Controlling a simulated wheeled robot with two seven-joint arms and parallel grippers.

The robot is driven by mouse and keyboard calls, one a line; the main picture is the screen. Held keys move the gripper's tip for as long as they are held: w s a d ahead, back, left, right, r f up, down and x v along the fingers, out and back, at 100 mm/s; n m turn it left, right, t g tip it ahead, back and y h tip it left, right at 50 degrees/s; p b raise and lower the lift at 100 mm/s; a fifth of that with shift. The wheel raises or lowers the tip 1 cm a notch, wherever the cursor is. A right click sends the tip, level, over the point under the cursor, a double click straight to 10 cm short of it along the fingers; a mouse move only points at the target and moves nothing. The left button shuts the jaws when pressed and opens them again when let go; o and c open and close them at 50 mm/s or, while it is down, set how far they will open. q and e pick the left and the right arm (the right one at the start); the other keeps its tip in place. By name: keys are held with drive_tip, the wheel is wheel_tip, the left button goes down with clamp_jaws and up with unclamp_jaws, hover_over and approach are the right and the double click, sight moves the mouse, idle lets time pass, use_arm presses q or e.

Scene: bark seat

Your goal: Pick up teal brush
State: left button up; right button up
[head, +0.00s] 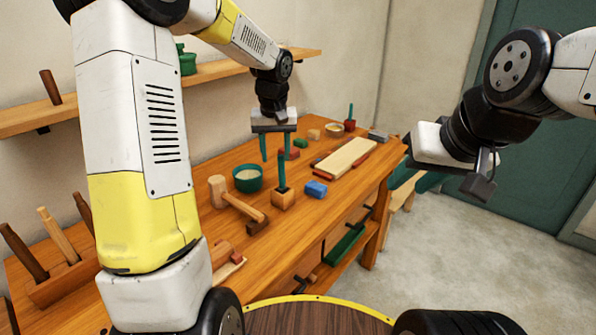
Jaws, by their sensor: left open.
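A slim teal upright piece (281,171), which looks like the teal brush, stands in a small wooden block (283,198) on the workbench (325,215). Its lower end is hidden in the block. My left gripper (276,160) is open, with its two teal fingers pointing down. In the picture it is just above and around the top of the teal piece; I cannot tell the depth gap. Nothing shows held in it. My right gripper (480,186) is off to the right, away from the bench, and its jaws are not clearly visible.
A pale board (346,158) lies behind to the right. A red pot (350,126) holds another teal stick. A tool rack (62,285) stands at front left.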

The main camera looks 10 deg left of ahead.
sight(282, 176)
use_arm(q)
drive_tip(key=shift+w+d+f, duration=0.3)
drive_tip(key=shift+w+f, duration=0.2)
drive_tip(key=shift+f, duration=0.1)
drive_tip(key=shift+w+d+f, duration=0.25)
drive_tip(key=shift+w+f, duration=0.25)
drive_tip(key=shift+f, duration=0.1)
drive_tip(key=f, duration=0.2)
drive_tip(key=w+f, duration=0.1)
drive_tip(key=f, duration=0.5)
drive_tip(key=shift+w+a, duration=0.1)
drive_tip(key=shift+w, duration=0.25)
drive_tip(key=shift+r, duration=0.1)
clamp_jaws()
